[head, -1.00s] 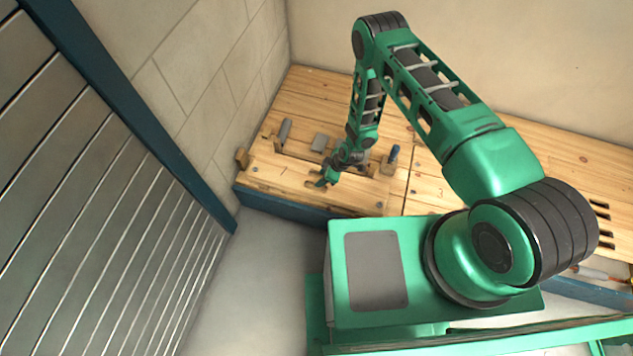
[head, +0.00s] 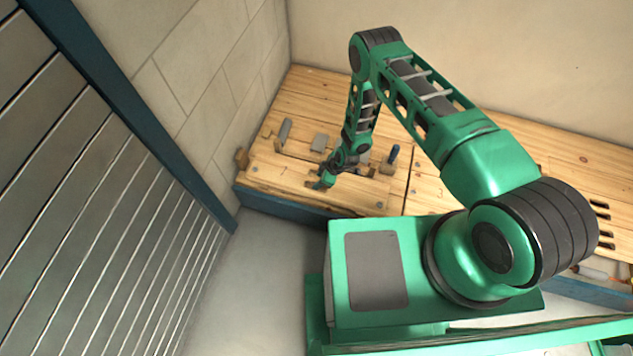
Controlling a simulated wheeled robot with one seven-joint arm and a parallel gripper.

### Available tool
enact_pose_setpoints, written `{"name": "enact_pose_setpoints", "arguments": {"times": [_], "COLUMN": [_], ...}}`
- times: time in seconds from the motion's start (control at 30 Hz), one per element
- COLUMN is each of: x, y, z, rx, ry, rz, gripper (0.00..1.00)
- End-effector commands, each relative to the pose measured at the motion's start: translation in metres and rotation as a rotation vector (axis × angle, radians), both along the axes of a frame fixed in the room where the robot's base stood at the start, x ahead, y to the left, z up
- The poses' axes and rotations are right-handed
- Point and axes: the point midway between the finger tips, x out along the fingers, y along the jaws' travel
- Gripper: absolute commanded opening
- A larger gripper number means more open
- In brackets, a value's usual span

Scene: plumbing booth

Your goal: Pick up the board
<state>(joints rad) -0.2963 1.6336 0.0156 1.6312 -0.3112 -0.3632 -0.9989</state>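My gripper (head: 324,182) is low over the left part of the wooden workbench (head: 300,95), near its front edge. It points down, and its fingers are too small to show whether they are open or shut. A light wooden piece lies right at the fingertips; I cannot tell whether it is held or touched. A narrow wooden strip (head: 296,154) lies on the bench just behind the gripper and is partly hidden by my wrist. Which wooden piece is the board is not clear from this view.
A grey cylinder (head: 285,131) and a grey block (head: 320,142) stand behind the strip. A slatted metal shutter (head: 90,220) is at the left.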

Motion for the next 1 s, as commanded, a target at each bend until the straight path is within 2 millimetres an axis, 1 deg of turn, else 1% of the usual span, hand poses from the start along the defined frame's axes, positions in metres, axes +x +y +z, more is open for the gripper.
{"name": "enact_pose_setpoints", "arguments": {"times": [0.33,0.37,0.4,0.47,0.5,0.87,1.0], "x": [0.0001,0.0001,0.0001,0.0002,0.0003,0.0013,0.0019], "y": [-0.0001,-0.0001,0.0000,0.0000,-0.0001,0.0003,0.0005], "z": [-0.0012,-0.0012,-0.0012,-0.0012,-0.0011,0.0000,0.0063], "rx": [0.000,0.000,0.000,0.000,0.000,0.001,0.002], "ry": [0.000,0.000,0.000,0.000,0.000,-0.002,-0.003], "rz": [0.000,0.000,0.000,0.000,0.000,-0.001,-0.001], "gripper": [0.39,0.34,0.25,0.10,0.01,0.00,0.00]}}
